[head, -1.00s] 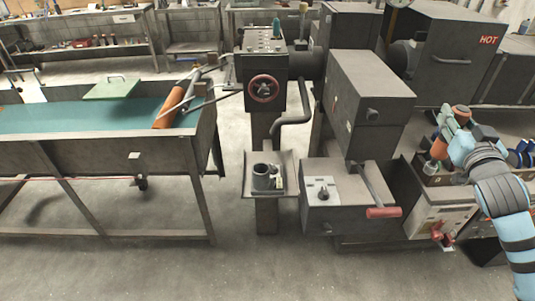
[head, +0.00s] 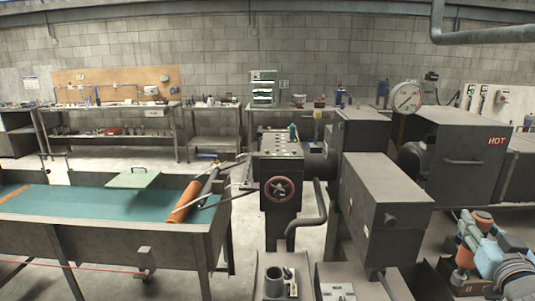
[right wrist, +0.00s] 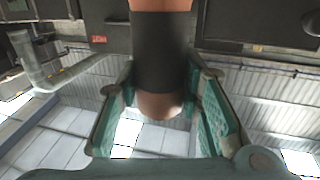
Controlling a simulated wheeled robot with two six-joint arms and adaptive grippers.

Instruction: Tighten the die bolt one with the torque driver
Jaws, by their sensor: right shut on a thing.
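The die block (head: 281,168) stands at the centre of the head view, with several small pale bolt heads (head: 277,139) on its top. I cannot tell which one is bolt one. A small teal upright thing (head: 293,131) is at the block's back right. My right gripper (head: 470,236) is at the lower right, well away from the block. It is shut on an orange tool with a dark band, seemingly the torque driver (head: 465,258). In the right wrist view the tool (right wrist: 161,50) sits between the teal pads, its rounded orange end towards me. My left gripper is out of view.
A red handwheel (head: 279,189) is on the block's front, with a bent pipe (head: 320,205) beside it. A large dark box (head: 385,210) stands between the block and my right gripper. A water trough (head: 95,205) lies left. A dark cup (head: 274,282) stands on the tray below.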

